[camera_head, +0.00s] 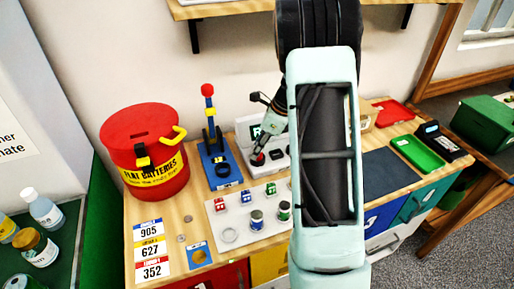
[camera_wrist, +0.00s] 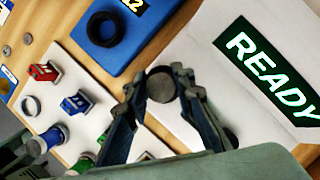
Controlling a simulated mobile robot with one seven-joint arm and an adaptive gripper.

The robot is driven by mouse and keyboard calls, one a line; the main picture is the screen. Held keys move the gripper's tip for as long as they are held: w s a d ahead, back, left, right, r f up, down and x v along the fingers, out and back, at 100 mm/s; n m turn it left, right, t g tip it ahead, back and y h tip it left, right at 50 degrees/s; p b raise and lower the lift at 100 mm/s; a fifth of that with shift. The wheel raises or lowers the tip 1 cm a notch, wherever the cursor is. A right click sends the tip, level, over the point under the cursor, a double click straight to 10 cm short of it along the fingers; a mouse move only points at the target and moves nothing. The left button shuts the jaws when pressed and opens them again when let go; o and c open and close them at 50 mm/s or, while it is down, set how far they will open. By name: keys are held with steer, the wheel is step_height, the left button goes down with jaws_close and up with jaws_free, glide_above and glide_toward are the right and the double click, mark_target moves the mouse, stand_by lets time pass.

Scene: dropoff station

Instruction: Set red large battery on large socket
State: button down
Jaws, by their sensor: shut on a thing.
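My gripper (camera_head: 260,150) is shut on the red large battery (camera_head: 257,159), over the left part of the white device with the READY screen. In the wrist view the grey round end of the battery (camera_wrist: 160,87) shows between the fingers, and its sides are mostly hidden. Whether the battery touches the device is not clear. A dark round socket (camera_head: 277,154) shows on the device to the right of the battery. Any socket under the battery is hidden. An empty ring (camera_head: 228,235) lies on the white tray (camera_head: 214,213) in front.
The tray bears small red, blue and green batteries, and large blue (camera_head: 257,220) and green (camera_head: 284,211) ones. A blue stand (camera_head: 222,175) with a red-topped post is left of the device, beside the red flat-batteries bin (camera_head: 135,128). My arm hides the bench's middle right.

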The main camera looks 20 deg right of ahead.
steer(key=shift+f, duration=0.2)
steer(key=c, duration=1.9)
jaws_free()
steer(key=shift+c, duration=0.2)
steer(key=shift+r, duration=0.1)
steer(key=p+v, duration=0.6)
steer(key=v, duration=0.5)
steer(key=shift+p, duration=0.35)
steer(key=shift+a, duration=0.1)
